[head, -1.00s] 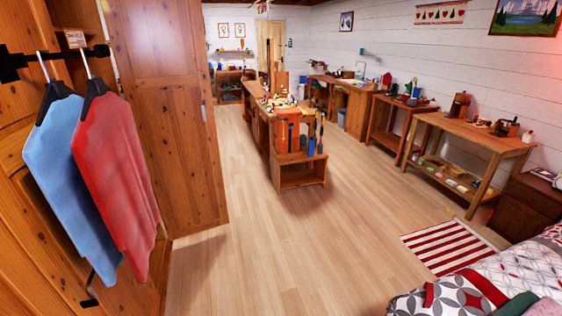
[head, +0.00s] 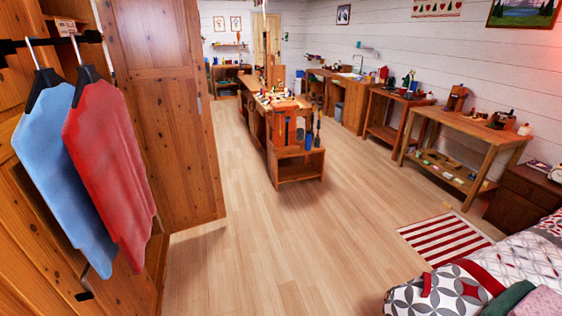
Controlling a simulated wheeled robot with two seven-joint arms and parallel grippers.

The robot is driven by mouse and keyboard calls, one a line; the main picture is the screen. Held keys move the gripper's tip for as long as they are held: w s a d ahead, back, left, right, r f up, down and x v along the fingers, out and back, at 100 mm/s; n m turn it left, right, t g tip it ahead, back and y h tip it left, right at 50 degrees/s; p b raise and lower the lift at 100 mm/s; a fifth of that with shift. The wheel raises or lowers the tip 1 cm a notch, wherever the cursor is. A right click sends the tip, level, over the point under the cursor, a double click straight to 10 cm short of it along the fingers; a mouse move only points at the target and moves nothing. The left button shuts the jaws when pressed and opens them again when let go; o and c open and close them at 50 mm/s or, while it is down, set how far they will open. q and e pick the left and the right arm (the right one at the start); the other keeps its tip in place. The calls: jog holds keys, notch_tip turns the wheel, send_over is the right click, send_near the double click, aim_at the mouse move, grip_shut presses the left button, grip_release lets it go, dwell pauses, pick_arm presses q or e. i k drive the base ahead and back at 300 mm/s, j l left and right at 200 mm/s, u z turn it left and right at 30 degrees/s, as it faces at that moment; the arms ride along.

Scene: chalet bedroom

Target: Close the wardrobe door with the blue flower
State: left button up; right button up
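A wooden wardrobe (head: 20,260) fills the left side of the head view. One wooden wardrobe door (head: 165,120) stands open, reaching out into the room beyond the hanging clothes. No blue flower shows on the side of this door that I see. A blue garment (head: 60,190) and a red garment (head: 110,170) hang on hangers from a dark rail (head: 60,38) in front of the wardrobe's inside. Neither of my grippers is in view.
The wooden floor (head: 260,255) is clear between the wardrobe and the bed. A bed (head: 470,290) is at the lower right, with a striped rug (head: 445,237) beside it. A workbench island (head: 297,165) stands mid-room; side tables (head: 465,140) line the right wall.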

aim_at(156, 48)
jog(key=i+j, duration=0.15)
jog(key=i, duration=0.85)
jog(key=i+j, duration=0.1)
jog(key=i, duration=0.85)
jog(key=i+j, duration=0.15)
jog(key=i, duration=0.85)
jog(key=i+l, duration=0.1)
jog(key=i, duration=1.3)
jog(key=i+u, duration=0.2)
jog(key=u, duration=0.2)
jog(key=i+u, duration=0.2)
jog(key=u, duration=0.25)
jog(key=i+l+u, duration=0.15)
jog(key=u, duration=0.25)
jog(key=i+l+u, duration=0.2)
jog(key=u, duration=0.2)
jog(key=i+l+u, duration=0.2)
jog(key=u, duration=0.25)
